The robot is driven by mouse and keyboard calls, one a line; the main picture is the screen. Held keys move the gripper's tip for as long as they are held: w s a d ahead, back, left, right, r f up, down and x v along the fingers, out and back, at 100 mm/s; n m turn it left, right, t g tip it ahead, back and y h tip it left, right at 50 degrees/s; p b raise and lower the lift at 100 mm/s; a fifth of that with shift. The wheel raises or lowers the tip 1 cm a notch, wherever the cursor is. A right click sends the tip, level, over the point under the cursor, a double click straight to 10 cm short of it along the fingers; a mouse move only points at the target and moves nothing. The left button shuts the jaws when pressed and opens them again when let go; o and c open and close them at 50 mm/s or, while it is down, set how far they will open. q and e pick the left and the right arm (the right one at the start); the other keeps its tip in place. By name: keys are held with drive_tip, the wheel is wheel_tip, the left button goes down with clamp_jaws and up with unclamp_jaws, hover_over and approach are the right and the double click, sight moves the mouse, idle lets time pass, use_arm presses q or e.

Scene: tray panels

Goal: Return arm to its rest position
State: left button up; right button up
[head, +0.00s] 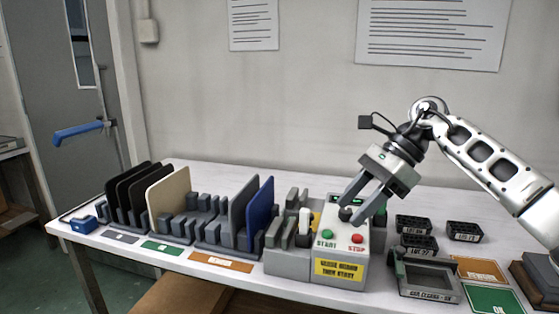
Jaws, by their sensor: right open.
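My right arm comes in from the right edge, and its gripper (351,211) hangs over the top of a control box (340,248). The jaws point down and to the left. They are open, and I see nothing held between them. A dark round knob shows close to the fingertips; I cannot tell whether they touch it. The box has a green START button (326,234), a red STOP button (357,239) and a yellow label (338,268). My left gripper is not in view.
Grey racks on the white table hold black panels (128,192), a cream panel (169,198), a grey panel (241,207) and a blue panel (260,210). Small black trays (464,231) and a grey frame-like fixture (428,280) stand right of the box. The table's back strip is clear.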

drive_tip(key=s+a+f+m+t+y+p, duration=0.1)
drive_tip(key=s+a+f+m+t+y, duration=0.2)
drive_tip(key=a+m+y, duration=0.4)
drive_tip(key=s+a+f+m+y, duration=0.35)
drive_tip(key=a+m+y, duration=0.25)
drive_tip(key=a, duration=0.3)
drive_tip(key=s+d+f+m+t+h, duration=0.2)
drive_tip(key=d+f+m+t+h, duration=0.25)
drive_tip(key=m+t, duration=0.6)
drive_tip(key=s+d+f+m+t+h, duration=0.1)
drive_tip(key=d+f+m+t+h, duration=0.35)
drive_tip(key=m, duration=1.15)
drive_tip(key=s+d+f+m+g+h, duration=0.3)
drive_tip(key=s+f+m+h, duration=0.1)
drive_tip(key=s+f+m, duration=0.2)
drive_tip(key=s+d+f+m+g+h+p, duration=0.1)
drive_tip(key=s+d+f+m+g+h, duration=0.2)
drive_tip(key=s+f+m, duration=0.4)
drive_tip(key=s+d+f+h, duration=0.1)
drive_tip(key=s, duration=0.1)
drive_tip(key=shift+s+f, duration=0.15)
drive_tip(key=shift+s, duration=0.2)
drive_tip(key=shift+d+m, duration=0.1)
drive_tip(key=shift+m, duration=0.15)
